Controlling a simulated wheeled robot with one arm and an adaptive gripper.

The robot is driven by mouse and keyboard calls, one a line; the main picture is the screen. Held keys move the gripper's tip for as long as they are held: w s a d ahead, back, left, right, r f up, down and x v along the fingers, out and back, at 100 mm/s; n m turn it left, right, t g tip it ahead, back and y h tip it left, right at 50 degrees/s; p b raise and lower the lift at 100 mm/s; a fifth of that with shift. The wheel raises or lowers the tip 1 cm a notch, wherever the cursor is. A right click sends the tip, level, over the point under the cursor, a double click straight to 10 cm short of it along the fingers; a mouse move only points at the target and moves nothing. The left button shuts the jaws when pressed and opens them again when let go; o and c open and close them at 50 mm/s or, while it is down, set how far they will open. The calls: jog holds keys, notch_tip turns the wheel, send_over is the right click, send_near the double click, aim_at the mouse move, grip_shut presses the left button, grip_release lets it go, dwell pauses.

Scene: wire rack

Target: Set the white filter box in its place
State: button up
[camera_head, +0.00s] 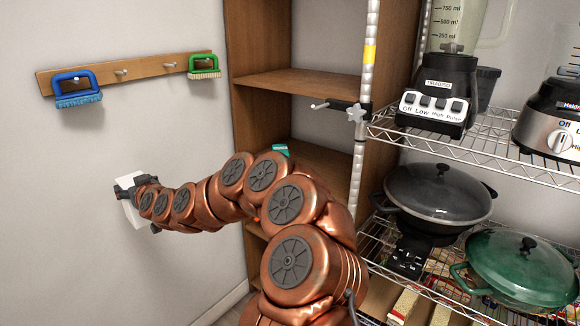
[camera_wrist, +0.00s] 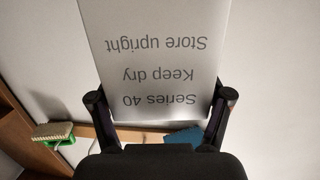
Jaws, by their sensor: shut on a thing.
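The white filter box (camera_head: 131,204) is held by my gripper (camera_head: 143,191) in front of the pale wall at the left in the head view. My arm hides part of it. In the wrist view the box (camera_wrist: 155,40) fills the upper middle, with my gripper's fingers (camera_wrist: 162,98) shut on its two sides. Its print, "Series 40", "Keep dry" and "Store upright", shows upside down there, as does the green brush, so the box seems upright. I cannot tell whether it touches anything beyond the gripper.
A wooden peg rail (camera_head: 140,68) with a blue brush (camera_head: 77,90) and a green brush (camera_head: 203,66) is above the box. A wooden shelf unit (camera_head: 290,85) stands right of the wall. The wire rack (camera_head: 485,150) holds blenders and pans. A peg (camera_head: 320,105) juts from its post.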

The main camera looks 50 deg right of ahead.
jog(key=s+d+r+m+g+h+b, duration=0.15)
jog(key=d+m+h, duration=0.3)
jog(key=d, duration=0.75)
jog(key=s+d+r+m+g+h+b, duration=0.1)
jog(key=s+d+m+g+h, duration=0.35)
jog(key=d, duration=0.75)
jog(key=s+d+f+m+g+h+b, duration=0.1)
jog(key=s+d+m+g+h, duration=0.3)
jog(key=s+d, duration=0.5)
jog(key=s+d+m+g+h+b, duration=0.2)
jog(key=s+d+m+g+h, duration=0.15)
jog(key=s+d+g, duration=0.4)
jog(key=d+f+t, duration=0.1)
jog(key=d+f, duration=0.1)
jog(key=d, duration=0.6)
jog(key=d+f+t+y, duration=0.1)
jog(key=d+f, duration=0.2)
jog(key=d, duration=0.5)
jog(key=shift+w+d+b, duration=0.2)
jog(key=shift+w+b, duration=0.15)
jog(key=shift+w, duration=0.05)
